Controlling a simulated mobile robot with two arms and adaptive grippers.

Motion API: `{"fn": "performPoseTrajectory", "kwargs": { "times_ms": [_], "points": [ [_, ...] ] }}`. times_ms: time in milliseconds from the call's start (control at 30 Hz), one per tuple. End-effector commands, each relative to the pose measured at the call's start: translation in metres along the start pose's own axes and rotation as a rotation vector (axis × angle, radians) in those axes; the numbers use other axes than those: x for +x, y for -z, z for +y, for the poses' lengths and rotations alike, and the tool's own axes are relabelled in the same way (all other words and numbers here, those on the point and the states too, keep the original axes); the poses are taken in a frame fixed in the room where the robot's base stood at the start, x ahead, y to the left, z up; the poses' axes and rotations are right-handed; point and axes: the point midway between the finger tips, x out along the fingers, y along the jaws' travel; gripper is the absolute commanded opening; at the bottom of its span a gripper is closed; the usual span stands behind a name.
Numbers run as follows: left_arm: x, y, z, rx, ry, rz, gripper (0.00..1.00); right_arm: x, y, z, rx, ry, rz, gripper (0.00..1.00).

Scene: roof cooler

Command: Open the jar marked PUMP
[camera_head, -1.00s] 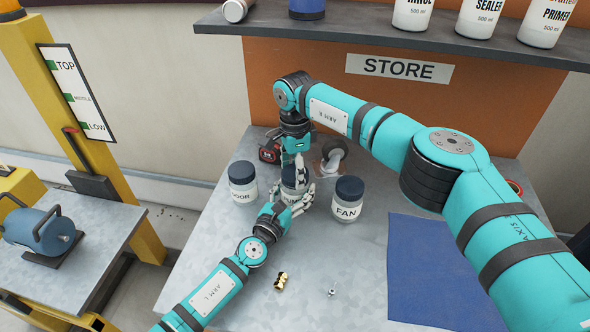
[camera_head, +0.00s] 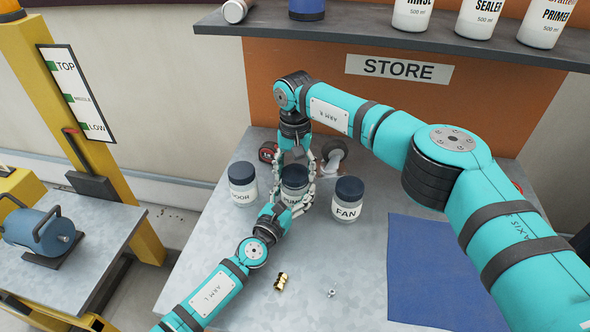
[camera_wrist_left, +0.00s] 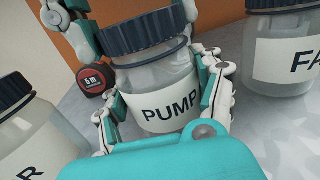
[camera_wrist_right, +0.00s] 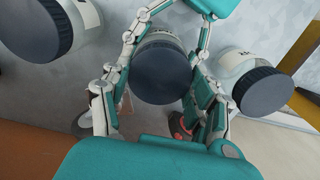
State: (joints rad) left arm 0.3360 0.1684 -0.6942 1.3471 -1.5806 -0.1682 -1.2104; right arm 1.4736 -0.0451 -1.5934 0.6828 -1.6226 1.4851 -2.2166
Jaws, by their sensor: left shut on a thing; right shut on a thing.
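The PUMP jar (camera_head: 292,198) is clear with a white label and a dark ribbed lid (camera_head: 294,174). It stands upright on the grey bench between two similar jars. My left gripper (camera_head: 292,205) is shut around its body from the front; in the left wrist view the fingers flank the PUMP label (camera_wrist_left: 170,107). My right gripper (camera_head: 296,180) comes down from behind and is shut on the lid, with its fingers on either side. The right wrist view shows the lid's top (camera_wrist_right: 160,75). The lid sits on the jar; I cannot tell whether it is loosened.
A jar reading OOR (camera_head: 242,184) stands close on the left and the FAN jar (camera_head: 346,199) close on the right. Behind are a red tape measure (camera_wrist_left: 96,79) and a caster (camera_head: 334,156). A brass fitting (camera_head: 281,282), a nut (camera_head: 331,293) and a blue mat (camera_head: 440,275) lie in front.

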Motion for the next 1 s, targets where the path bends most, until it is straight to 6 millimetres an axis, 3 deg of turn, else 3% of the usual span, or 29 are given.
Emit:
{"fn": "performPoseTrajectory", "kwargs": {
  "times_ms": [1000],
  "points": [
    [0.0,0.0,0.001,0.0,-0.001,0.0,0.0,-0.022,0.0,0.0,0.001,0.0,-0.001,0.22]
  ]
}}
